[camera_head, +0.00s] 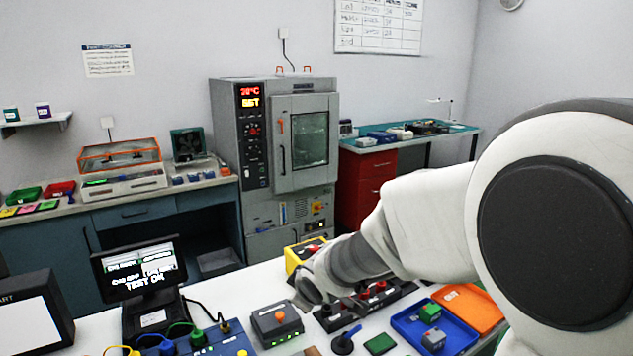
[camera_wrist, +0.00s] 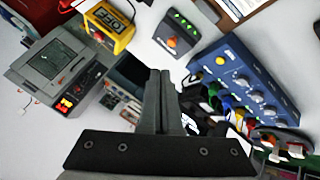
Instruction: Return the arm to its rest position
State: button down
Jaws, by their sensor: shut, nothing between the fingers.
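My gripper (camera_wrist: 163,75) shows in the wrist view with its two dark fingers pressed together and nothing between them. In the head view my white and grey arm reaches in from the right over the white bench, and its far end is above the small grey box with an orange knob (camera_head: 276,322). The fingers cannot be made out there. The same grey box (camera_wrist: 180,40) lies beyond the fingertips in the wrist view, apart from them.
A yellow meter (camera_head: 303,254), a blue panel with cables (camera_head: 205,343), a monitor (camera_head: 140,272), a blue tray (camera_head: 408,333) and an orange tray (camera_head: 470,308) crowd the bench. A grey oven (camera_head: 262,202) stands behind. The blue panel (camera_wrist: 262,90) is right of the fingers.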

jog(key=s+d+r+m+h, duration=0.3)
jog(key=s+d+r+m, duration=0.45)
jog(key=s+d, duration=0.45)
jog(key=s+d+r+m+g, duration=0.1)
jog(key=s+d+m, duration=0.1)
jog(key=s, duration=0.4)
jog(key=s+d+m+g, duration=0.1)
jog(key=s+d+m, duration=0.2)
jog(key=s, duration=0.4)
jog(key=shift+s+d+r+g, duration=0.2)
jog(key=shift+s+r+g, duration=0.1)
jog(key=shift+r, duration=0.1)
jog(key=shift+w+a, duration=0.1)
jog(key=shift+a, duration=0.05)
dwell(1.9)
